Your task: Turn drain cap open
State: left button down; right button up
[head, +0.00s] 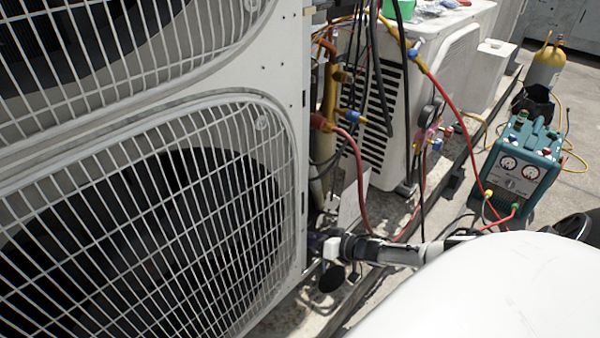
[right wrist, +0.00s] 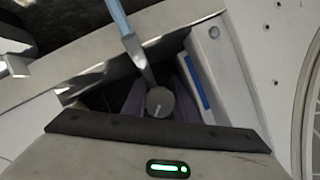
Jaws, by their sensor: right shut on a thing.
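The drain cap (right wrist: 160,103) is a small round grey knob with a light mark on its face, seen in the middle of the right wrist view. My right gripper (right wrist: 158,100) is shut on it, with a dark purplish finger on either side. In the head view my right gripper (head: 318,242) reaches in from the right, low at the edge of the large condenser (head: 304,150). The cap cannot be made out there. How far the cap is turned cannot be told. My left gripper is not in view.
Red hose (head: 362,190) and dark cables hang just above my right arm. A second condenser (head: 445,85) stands behind. A teal gauge machine (head: 520,165) and a yellow-topped cylinder (head: 545,68) stand at right.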

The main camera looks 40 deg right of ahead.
dwell(0.5)
jog(key=o, duration=0.8)
